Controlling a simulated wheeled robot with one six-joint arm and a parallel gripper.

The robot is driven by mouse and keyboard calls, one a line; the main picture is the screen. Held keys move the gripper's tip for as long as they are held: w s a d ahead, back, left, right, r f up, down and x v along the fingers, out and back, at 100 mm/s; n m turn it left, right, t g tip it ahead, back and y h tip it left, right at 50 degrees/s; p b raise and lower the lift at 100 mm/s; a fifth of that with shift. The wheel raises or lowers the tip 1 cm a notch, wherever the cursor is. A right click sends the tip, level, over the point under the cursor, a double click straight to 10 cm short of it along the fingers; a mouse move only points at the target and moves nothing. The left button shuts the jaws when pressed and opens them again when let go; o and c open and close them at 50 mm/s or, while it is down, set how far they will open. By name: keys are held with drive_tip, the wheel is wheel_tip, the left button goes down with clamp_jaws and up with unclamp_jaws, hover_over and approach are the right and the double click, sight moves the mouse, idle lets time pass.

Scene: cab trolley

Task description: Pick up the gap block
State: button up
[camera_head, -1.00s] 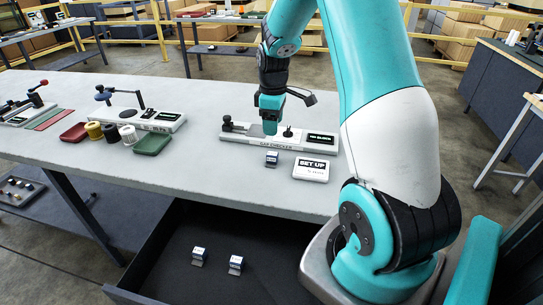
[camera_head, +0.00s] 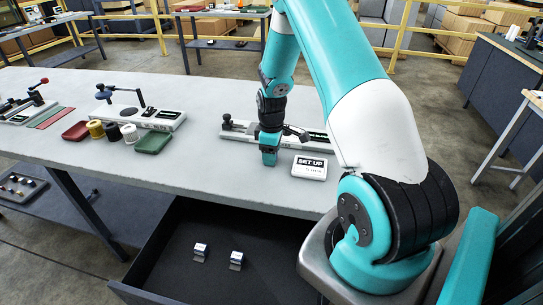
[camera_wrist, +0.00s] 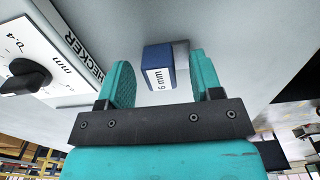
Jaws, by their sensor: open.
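The gap block (camera_wrist: 158,70) shows in the wrist view as a small blue block with a white face reading "6 mm" and a grey part beside it. It rests on the grey tabletop. My gripper (camera_wrist: 161,75) is open, with one teal finger on each side of the block and a visible gap to each. In the head view my gripper (camera_head: 269,160) points down at the tabletop in front of the gap checker (camera_head: 236,132), and it hides the block there.
A "SET UP" card (camera_head: 310,168) lies just right of my gripper. The checker's body (camera_wrist: 45,50) is close on the left in the wrist view. Two similar blocks lie in the open drawer (camera_head: 185,262) below. Trays and spools stand further left.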

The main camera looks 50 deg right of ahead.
drive_tip(key=c, duration=1)
drive_tip(key=shift+r, duration=0.1)
drive_tip(key=shift+c, duration=0.2)
